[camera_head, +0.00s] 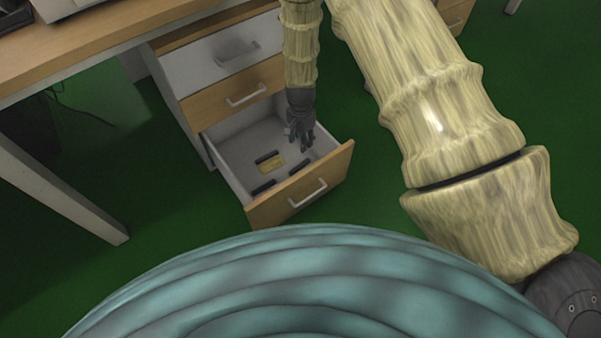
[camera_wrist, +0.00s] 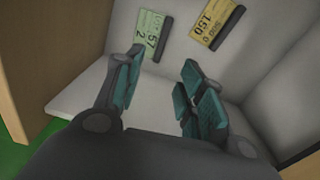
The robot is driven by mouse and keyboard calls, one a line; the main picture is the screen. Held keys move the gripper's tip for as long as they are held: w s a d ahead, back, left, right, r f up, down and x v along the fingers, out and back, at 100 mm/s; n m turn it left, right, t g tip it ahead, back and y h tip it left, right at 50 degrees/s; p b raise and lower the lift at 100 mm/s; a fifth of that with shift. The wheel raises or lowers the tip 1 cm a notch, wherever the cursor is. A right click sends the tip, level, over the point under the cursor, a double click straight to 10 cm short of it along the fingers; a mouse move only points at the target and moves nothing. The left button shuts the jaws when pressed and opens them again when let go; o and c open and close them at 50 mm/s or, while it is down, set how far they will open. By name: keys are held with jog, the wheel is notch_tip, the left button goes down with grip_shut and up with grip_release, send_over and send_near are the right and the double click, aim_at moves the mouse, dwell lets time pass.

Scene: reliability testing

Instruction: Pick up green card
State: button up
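The green card (camera_wrist: 149,27) lies in the open drawer, at the top centre of the wrist view, with a dark strip along its right edge. Printed digits show on it. My gripper (camera_wrist: 163,82) is open and empty, its two teal-padded fingers apart below the card in the picture. The card lies beyond the left fingertip, not between the fingers. In the head view my gripper (camera_head: 301,140) hangs at the drawer's right side. I cannot make out the green card's face in that view.
A yellow card (camera_wrist: 211,25) with its own dark strip lies right of the green one. The drawer's wooden front (camera_head: 305,190) and white walls surround the cards. Closed drawers (camera_head: 235,92) and the desk (camera_head: 75,50) are above and behind. Another dark strip (camera_head: 263,187) lies in the drawer.

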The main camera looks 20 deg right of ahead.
notch_tip(320, 180, down, 4)
jog(key=b, duration=0.6)
send_over(300, 166)
jog(key=f, duration=0.6)
jog(key=shift+w+d+f, duration=0.2)
jog(key=shift+d, duration=0.15)
jog(key=shift+s+a+f+b, duration=0.1)
jog(key=shift+a+f+b, duration=0.1)
jog(key=shift+f+b, duration=0.9)
jog(key=shift+a+f+b, duration=0.15)
jog(key=shift+f+b, duration=0.55)
jog(key=shift+f, duration=0.8)
grip_shut()
